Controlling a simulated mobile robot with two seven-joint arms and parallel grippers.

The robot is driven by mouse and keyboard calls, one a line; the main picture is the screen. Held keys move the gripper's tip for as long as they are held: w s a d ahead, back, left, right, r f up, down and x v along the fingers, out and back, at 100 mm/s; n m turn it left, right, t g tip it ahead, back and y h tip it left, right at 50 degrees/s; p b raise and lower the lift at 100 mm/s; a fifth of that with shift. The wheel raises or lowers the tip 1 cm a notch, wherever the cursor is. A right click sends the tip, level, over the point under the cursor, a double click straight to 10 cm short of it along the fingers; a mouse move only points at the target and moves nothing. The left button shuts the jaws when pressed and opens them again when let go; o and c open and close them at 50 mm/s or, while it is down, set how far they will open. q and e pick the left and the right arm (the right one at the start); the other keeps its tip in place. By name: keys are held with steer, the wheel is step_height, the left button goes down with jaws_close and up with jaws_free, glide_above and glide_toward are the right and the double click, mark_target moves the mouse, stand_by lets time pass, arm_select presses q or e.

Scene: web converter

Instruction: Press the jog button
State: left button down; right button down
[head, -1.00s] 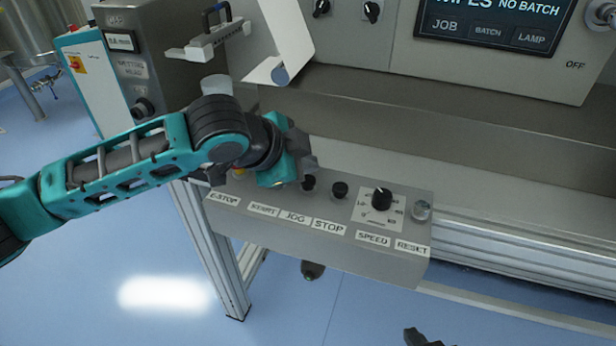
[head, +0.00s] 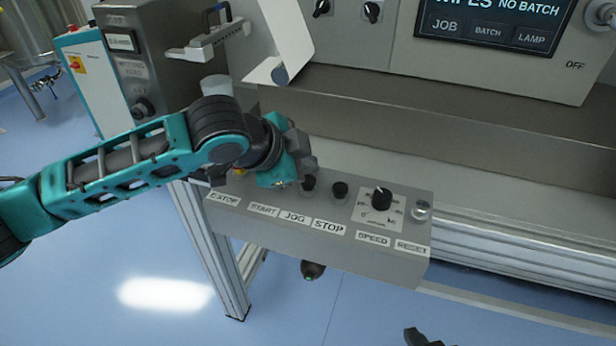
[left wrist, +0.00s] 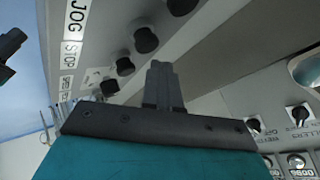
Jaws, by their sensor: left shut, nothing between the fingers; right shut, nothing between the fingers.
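The jog button is a black round button (head: 308,183) on the grey control box, above the JOG label (head: 295,217). In the left wrist view the black button in line with the JOG label is at the upper middle (left wrist: 145,40). My left gripper (head: 306,158) is shut and empty, just above and behind the jog button in the head view. Its fingers show in the left wrist view (left wrist: 161,84), apart from the buttons in the picture. Contact cannot be told. The start button is hidden behind my gripper in the head view. My right gripper (head: 420,338) shows at the bottom edge, shut.
A black button (head: 340,190) above the STOP label stands close right of the jog button. The speed knob (head: 382,198) and reset button (head: 421,210) are further right. The machine's ledge (head: 400,110) runs behind the box. Free floor lies in front.

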arm_select(q)
steer(key=shift+f, duration=0.1)
steer(key=shift+f, duration=0.25)
